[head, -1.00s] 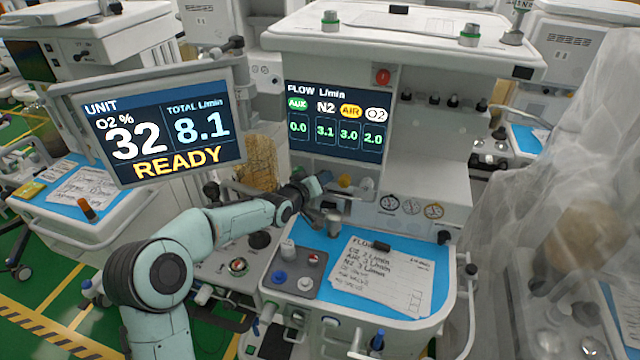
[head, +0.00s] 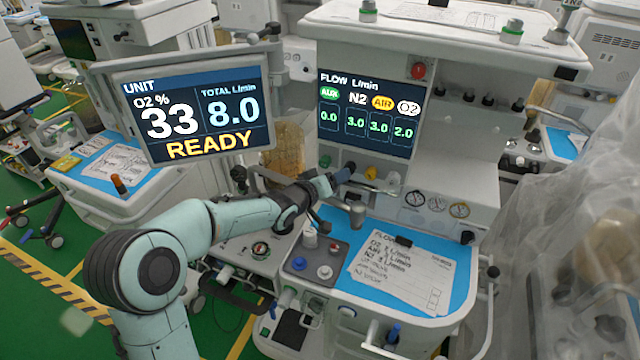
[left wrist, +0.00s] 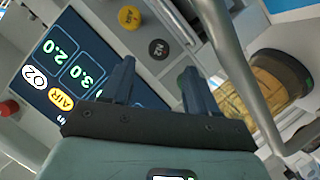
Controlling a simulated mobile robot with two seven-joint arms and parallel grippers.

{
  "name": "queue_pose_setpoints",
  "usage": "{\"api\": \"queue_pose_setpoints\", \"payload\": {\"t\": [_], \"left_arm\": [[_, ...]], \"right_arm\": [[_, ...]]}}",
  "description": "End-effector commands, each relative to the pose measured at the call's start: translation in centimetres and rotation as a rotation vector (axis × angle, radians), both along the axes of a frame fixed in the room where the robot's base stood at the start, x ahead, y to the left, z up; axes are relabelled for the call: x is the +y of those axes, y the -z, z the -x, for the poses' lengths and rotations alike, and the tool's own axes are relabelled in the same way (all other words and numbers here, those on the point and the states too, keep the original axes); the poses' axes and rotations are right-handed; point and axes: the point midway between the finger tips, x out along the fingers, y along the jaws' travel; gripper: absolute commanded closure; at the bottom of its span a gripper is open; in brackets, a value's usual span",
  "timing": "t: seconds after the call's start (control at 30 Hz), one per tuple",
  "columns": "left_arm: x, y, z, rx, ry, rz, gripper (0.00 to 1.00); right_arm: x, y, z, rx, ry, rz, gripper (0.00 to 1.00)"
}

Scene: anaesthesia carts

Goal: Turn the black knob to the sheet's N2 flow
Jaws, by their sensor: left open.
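The black knob (left wrist: 159,49) marked N2 shows in the left wrist view, just beyond the fingertips. My left gripper (left wrist: 156,66) is open, one finger to either side of the knob's line, and not closed on it. In the head view my left gripper (head: 340,179) is at the knob row and hides much of the black knob. The flow screen (head: 367,115) reads AUX 0.0, N2 3.0, AIR 3.0, O2 2.0. The sheet (head: 402,275) lists O2 2, AIR 3 and N2 3 L/min. My right gripper is not in view.
The yellow knob (head: 371,172) is right of the black one, and the green knob (head: 325,160) is left. The unit screen (head: 197,113) reads O2 33 %, total 8.0, READY. A metal post (head: 357,214) stands below the knobs. Blue worktop (head: 458,290) surrounds the sheet.

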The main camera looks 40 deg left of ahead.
Motion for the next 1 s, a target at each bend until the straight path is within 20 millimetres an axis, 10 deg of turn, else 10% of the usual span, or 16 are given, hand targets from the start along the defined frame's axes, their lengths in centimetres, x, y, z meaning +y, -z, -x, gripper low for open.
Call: {"api": "queue_pose_setpoints", "payload": {"t": [0.4, 1.0], "left_arm": [[0.0, -2.2, 5.8, -0.001, 0.001, -0.002, 0.41], [0.0, -2.1, 6.1, -0.001, 0.001, 0.0, 0.41]], "right_arm": [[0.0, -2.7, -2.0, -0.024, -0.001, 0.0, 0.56], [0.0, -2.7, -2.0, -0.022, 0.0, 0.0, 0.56]]}}
